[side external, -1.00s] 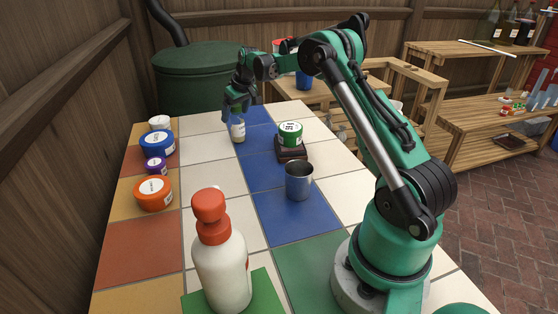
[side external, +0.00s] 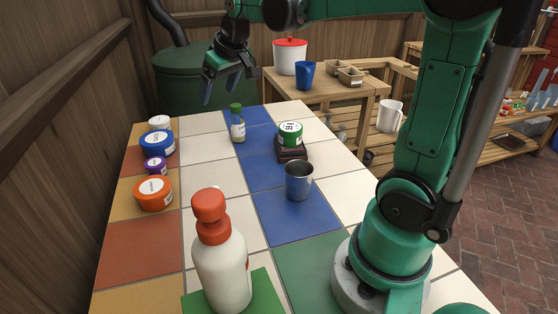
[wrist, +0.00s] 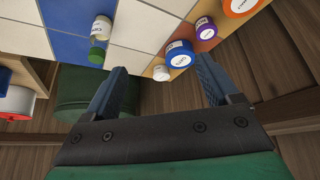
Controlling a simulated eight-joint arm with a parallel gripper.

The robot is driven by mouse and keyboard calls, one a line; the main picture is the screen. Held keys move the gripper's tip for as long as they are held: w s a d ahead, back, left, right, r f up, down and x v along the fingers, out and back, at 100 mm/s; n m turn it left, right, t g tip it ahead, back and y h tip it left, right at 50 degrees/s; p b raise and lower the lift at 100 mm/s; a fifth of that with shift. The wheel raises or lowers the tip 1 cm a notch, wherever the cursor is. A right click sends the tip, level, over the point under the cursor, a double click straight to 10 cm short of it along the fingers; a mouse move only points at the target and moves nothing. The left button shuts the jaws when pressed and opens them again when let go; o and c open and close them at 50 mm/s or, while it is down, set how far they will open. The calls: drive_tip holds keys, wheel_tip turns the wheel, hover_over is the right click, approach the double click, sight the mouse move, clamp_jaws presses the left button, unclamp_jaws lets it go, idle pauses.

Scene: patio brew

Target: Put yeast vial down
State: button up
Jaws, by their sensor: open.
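The yeast vial (side external: 238,128), a small clear bottle with a green cap and a pale label, stands upright on the tiled table at the far end, by the edge of the blue tiles. It also shows in the wrist view (wrist: 99,38), left of my fingers. My gripper (side external: 221,88) is open and empty. It hangs above the far edge of the table, up and to the left of the vial and apart from it. In the wrist view its two fingers (wrist: 162,78) are spread wide with nothing between them.
Orange (side external: 153,193), purple (side external: 155,166), blue (side external: 157,144) and white (side external: 160,123) tubs line the left edge. A metal cup (side external: 299,181) and a red-topped bottle (side external: 222,265) stand nearer. White tiles between are clear.

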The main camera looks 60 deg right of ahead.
drive_tip(key=s+a+f+t, duration=0.1)
drive_tip(key=s+a+f, duration=0.1)
drive_tip(key=s+a, duration=0.3)
drive_tip(key=s+a+f+n+y, duration=0.1)
drive_tip(key=s+a+f, duration=0.2)
drive_tip(key=s+a, duration=0.2)
drive_tip(key=shift+s+a+f+n+t, duration=0.3)
drive_tip(key=shift+s+a+f+t, duration=0.1)
drive_tip(key=shift+a, duration=0.7)
